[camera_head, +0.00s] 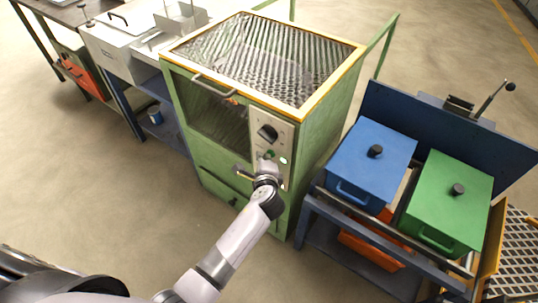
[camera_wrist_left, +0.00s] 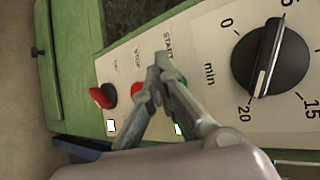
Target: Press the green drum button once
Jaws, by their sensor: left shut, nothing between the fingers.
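The green drum furnace (camera_head: 327,137) stands mid-view in the head view with a pale control panel (camera_head: 272,124) on its front. In the left wrist view the green START button (camera_wrist_left: 182,92) is mostly hidden behind my left gripper (camera_wrist_left: 159,72). The red STOP button (camera_wrist_left: 137,89) is just left of the fingers. My left gripper, at the panel in the head view (camera_head: 264,164), is shut and empty, its fingertips close over the START area. I cannot tell whether they touch the button. My right gripper is not in view.
A black timer knob (camera_wrist_left: 271,58) is right of the gripper, and a red-and-black switch (camera_wrist_left: 103,95) is at the left. Blue (camera_head: 369,160) and green (camera_head: 449,199) lidded boxes sit on a blue rack to the right. Open floor lies to the left front.

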